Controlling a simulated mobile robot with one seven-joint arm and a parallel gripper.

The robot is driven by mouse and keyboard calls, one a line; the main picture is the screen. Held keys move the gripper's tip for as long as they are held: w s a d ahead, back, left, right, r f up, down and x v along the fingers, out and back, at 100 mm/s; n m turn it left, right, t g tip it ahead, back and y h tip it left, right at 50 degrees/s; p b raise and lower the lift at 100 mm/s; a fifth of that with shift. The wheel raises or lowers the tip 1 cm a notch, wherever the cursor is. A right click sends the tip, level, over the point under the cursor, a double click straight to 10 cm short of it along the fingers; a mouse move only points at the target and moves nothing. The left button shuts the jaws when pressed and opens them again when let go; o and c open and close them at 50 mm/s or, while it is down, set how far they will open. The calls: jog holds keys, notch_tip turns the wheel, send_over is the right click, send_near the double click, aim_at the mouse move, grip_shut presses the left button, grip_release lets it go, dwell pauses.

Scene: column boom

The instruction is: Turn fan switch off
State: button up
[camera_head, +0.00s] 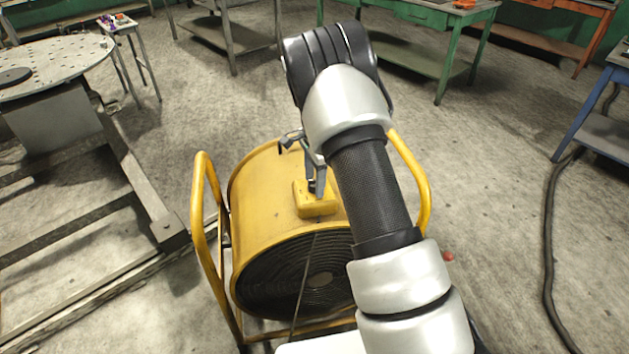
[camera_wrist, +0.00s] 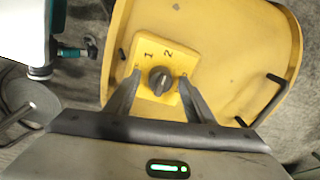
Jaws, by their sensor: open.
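The yellow drum fan (camera_head: 262,215) stands on the floor in its tubular frame, below my arm. A yellow switch box (camera_head: 316,204) sits on top of its housing. In the wrist view the switch box (camera_wrist: 145,62) carries a black rotary knob (camera_wrist: 161,80) and the marks 1 and 2. My gripper (camera_wrist: 158,82) is open, with one fingertip on each side of the knob. I cannot tell whether the fingers touch it. In the head view my gripper (camera_head: 312,186) reaches down at the switch box, partly hidden behind my arm.
A round metal table (camera_head: 50,68) and a metal frame (camera_head: 130,180) stand to the left of the fan. Green workbenches (camera_head: 425,50) are at the back.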

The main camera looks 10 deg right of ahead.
jog(key=c, duration=1.1)
jog(key=shift+o, duration=0.2)
jog(key=shift+n, duration=0.5)
jog(key=n+b, duration=0.1)
jog(key=n, duration=0.2)
jog(key=shift+f+n, duration=0.1)
jog(key=shift+n, duration=0.3)
jog(key=n, duration=0.4)
jog(key=shift+d+n, duration=0.1)
jog(key=shift+n, duration=0.2)
jog(key=n, duration=0.8)
jog(key=shift+g, duration=0.4)
jog(key=shift+n, duration=0.4)
